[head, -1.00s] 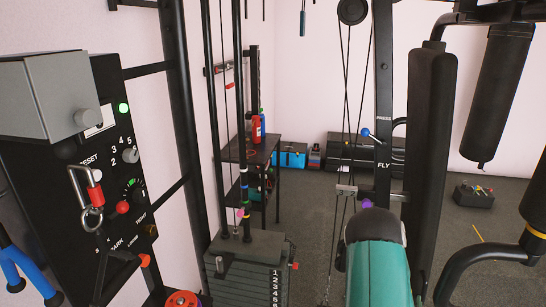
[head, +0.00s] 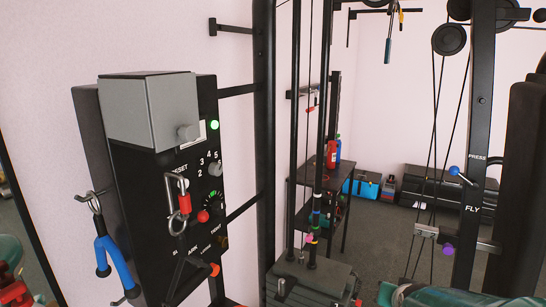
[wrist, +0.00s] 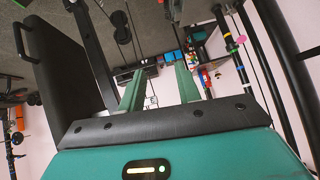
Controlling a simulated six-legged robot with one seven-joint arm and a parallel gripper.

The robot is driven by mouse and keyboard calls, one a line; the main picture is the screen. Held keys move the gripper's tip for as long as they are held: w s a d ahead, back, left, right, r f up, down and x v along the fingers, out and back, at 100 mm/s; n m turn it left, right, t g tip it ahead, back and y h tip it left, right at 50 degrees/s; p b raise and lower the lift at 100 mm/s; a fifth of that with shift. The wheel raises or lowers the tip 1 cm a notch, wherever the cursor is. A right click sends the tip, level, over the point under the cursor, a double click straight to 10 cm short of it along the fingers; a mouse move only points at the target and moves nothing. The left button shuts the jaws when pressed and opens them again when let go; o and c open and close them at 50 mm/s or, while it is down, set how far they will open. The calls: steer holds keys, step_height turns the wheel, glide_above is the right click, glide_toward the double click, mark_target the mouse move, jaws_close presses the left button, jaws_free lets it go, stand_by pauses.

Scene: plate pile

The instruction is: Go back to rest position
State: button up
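My gripper (wrist: 158,88) shows in the wrist view as two green fingers set well apart, with no object held between them. Its dark mount and teal housing fill the lower part of that view. In the head view only a teal part of my arm shows at the bottom right edge; the fingers are out of that view. The weight stack (head: 312,281) of dark plates stands at the bottom centre of the head view, its lower part cut off. Two upright rods rise from it.
A black control panel (head: 168,225) with a grey box (head: 150,112) and green light stands on the left. A blue-handled grip (head: 112,262) hangs beside it. A shelf (head: 318,160) holds red and blue bottles. Cable-machine posts (head: 470,190) rise on the right. Floor shows behind.

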steer(key=s+a+r+n+g+y, duration=0.1)
steer(key=s+a+r+n, duration=0.1)
steer(key=s+a+r, duration=0.2)
steer(key=s+a+r+n+g+y, duration=0.2)
steer(key=s+a+r+n, duration=0.1)
steer(key=s+a, duration=0.8)
steer(key=s+r, duration=0.1)
steer(key=s, duration=0.1)
steer(key=shift+s+r, duration=0.3)
steer(key=shift+r, duration=0.1)
steer(key=shift+d, duration=0.1)
